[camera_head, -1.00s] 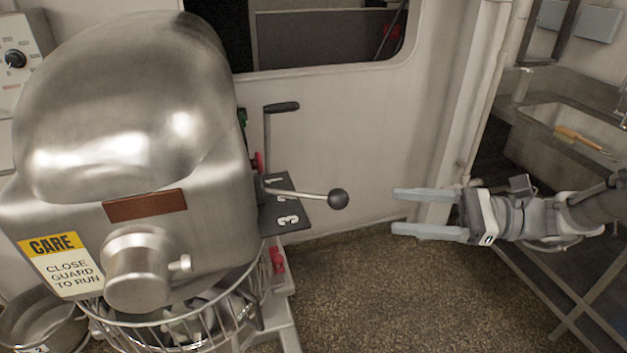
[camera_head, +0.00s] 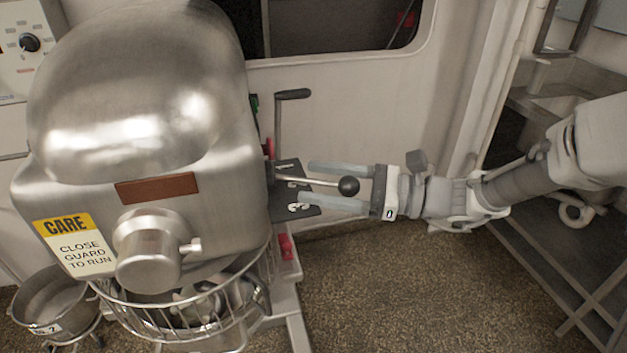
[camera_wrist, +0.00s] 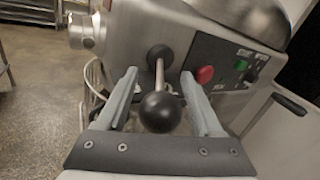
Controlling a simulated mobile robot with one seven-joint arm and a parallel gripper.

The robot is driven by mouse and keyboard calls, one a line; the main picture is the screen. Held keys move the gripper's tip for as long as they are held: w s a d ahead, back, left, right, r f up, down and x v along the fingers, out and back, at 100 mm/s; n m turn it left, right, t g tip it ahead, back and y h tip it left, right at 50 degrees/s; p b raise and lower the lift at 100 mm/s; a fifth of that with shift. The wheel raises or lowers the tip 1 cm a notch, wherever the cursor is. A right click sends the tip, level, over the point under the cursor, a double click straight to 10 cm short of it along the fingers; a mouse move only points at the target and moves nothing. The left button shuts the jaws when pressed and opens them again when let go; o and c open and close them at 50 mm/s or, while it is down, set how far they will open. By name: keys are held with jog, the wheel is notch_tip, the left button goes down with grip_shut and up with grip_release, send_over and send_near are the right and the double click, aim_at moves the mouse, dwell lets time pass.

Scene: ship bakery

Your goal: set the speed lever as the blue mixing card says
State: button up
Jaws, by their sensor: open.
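The speed lever is a metal rod with a black ball knob (camera_head: 349,187) on the mixer's right side. It points right, over a dark plate with white numerals (camera_head: 302,208); a 3 shows near its front edge. My gripper (camera_head: 312,186) is open, with one finger on each side of the lever's rod. In the wrist view the knob (camera_wrist: 160,112) sits between the two fingers (camera_wrist: 162,88) near the palm, with gaps on both sides. The fingers and rod cover part of the plate. The blue mixing card is not in view.
The steel mixer (camera_head: 145,110) fills the left, with a wire bowl guard (camera_head: 190,315) below. A second, black-handled crank (camera_head: 292,94) stands behind the lever. A red button (camera_wrist: 205,74) and a green one sit beside it. The floor (camera_head: 400,290) in front is clear.

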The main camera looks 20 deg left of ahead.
jog(key=shift+a, duration=0.65)
grip_shut()
dwell(1.0)
